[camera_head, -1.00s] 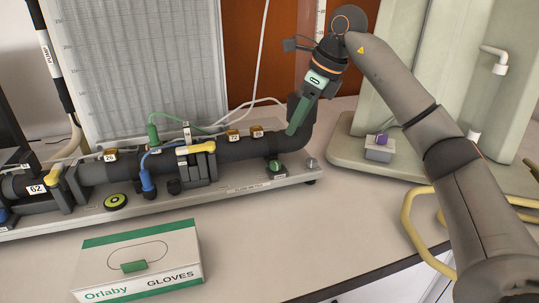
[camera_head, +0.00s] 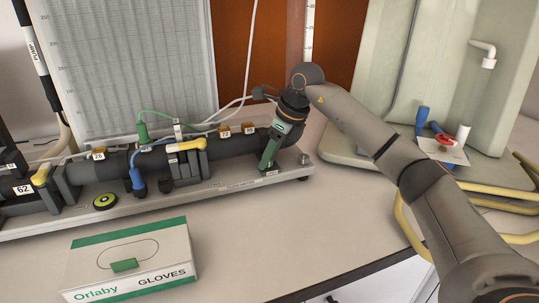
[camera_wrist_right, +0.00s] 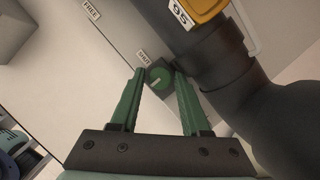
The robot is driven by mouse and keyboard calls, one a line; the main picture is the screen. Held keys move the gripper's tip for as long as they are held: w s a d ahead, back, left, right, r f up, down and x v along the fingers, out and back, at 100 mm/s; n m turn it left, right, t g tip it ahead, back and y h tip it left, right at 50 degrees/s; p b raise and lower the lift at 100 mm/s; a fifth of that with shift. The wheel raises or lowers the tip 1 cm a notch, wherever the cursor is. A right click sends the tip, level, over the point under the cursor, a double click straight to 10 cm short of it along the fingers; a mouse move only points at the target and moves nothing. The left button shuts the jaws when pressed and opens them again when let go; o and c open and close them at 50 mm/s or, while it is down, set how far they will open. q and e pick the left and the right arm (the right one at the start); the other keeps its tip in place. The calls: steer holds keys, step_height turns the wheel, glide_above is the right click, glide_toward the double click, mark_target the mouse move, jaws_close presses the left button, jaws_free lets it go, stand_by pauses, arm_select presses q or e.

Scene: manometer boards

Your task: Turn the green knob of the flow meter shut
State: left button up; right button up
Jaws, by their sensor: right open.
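A "SHUT" label (camera_wrist_right: 143,57) is close to the knob and a "FREE" label (camera_wrist_right: 91,9) is farther off. My left gripper is not in view.
The black pipe (camera_head: 232,143) runs along a grey base rail (camera_head: 225,186), close beside the right gripper. A glove box (camera_head: 130,258) lies in front. A pale stand (camera_head: 440,75) with blue and red valve handles (camera_head: 436,132) is at right. The bench between is clear.

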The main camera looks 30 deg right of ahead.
jaws_close()
